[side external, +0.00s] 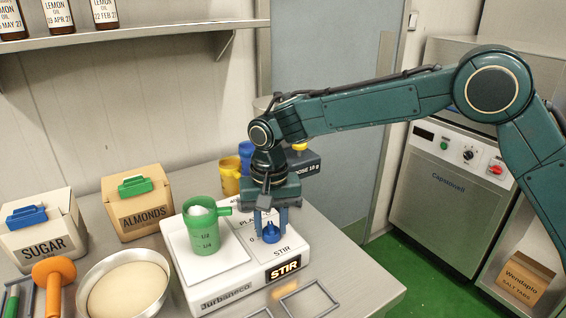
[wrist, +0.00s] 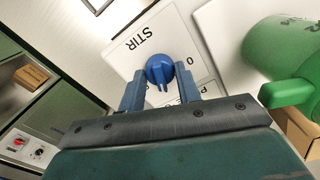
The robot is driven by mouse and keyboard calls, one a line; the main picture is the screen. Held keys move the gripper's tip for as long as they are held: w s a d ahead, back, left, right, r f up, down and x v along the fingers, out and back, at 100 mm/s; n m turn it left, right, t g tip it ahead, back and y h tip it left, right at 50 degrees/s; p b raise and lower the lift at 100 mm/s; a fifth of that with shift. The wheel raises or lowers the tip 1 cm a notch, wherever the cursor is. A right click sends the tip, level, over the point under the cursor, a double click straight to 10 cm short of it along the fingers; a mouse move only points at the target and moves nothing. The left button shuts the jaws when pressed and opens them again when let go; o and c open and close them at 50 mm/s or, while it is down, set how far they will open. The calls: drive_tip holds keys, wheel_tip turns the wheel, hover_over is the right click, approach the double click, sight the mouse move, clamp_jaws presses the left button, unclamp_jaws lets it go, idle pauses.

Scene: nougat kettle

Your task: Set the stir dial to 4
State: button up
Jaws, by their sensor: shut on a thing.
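The blue stir dial (side external: 271,233) sits on the white machine (side external: 205,297), beside the printed word STIR. It also shows in the wrist view (wrist: 160,70), where its raised ridge points down the picture toward my gripper's body. A printed 0 lies right of the dial there; I cannot read a 4, and part of the scale is hidden by my fingers. My gripper (side external: 270,222) points down over the dial, its blue fingers on either side of it and shut on it.
A green measuring cup (side external: 205,232) stands on the machine left of my gripper. A metal bowl (side external: 125,287), an orange-handled tool (side external: 54,273) and the sugar (side external: 40,232) and almonds (side external: 139,207) boxes stand to the left. Yellow (side external: 230,180) and blue containers stand behind.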

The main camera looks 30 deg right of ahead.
sight(271, 226)
drive_tip(key=shift+r, duration=0.1)
idle(0.3)
drive_tip(key=o, duration=1)
wheel_tip(271, 226, up, 14)
drive_tip(key=shift+f, duration=0.1)
idle(0.4)
